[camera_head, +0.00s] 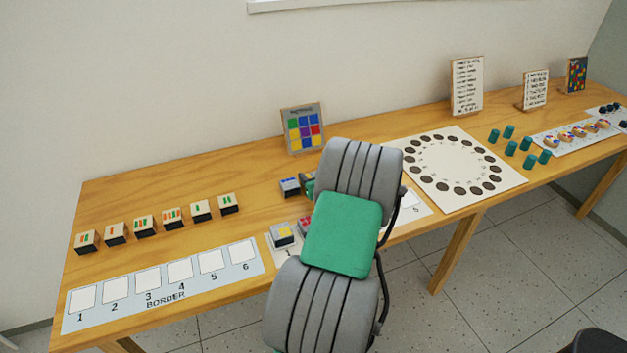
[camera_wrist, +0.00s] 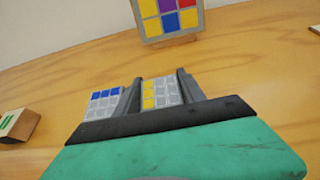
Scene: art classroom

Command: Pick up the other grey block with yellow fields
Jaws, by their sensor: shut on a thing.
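My gripper (camera_wrist: 158,95) is shut on a grey block with yellow fields (camera_wrist: 162,93), which sits between its two fingers. Whether this block still touches the table I cannot tell. In the head view my arm hides the held block, and only a bit of my gripper (camera_head: 308,184) shows. Another grey block with a yellow field (camera_head: 282,234) stands at the left end of a white strip, near the number 1. A grey block with blue fields (camera_wrist: 104,102) stands just left of my gripper, and it also shows in the head view (camera_head: 290,187).
A block with red fields (camera_head: 305,225) stands on the strip (camera_head: 415,209), partly behind my arm. A colour-grid panel (camera_head: 303,128) stands behind my gripper. Several striped blocks (camera_head: 172,217) and the BORDER strip (camera_head: 208,281) lie left. A card with dark circles (camera_head: 455,165) lies right.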

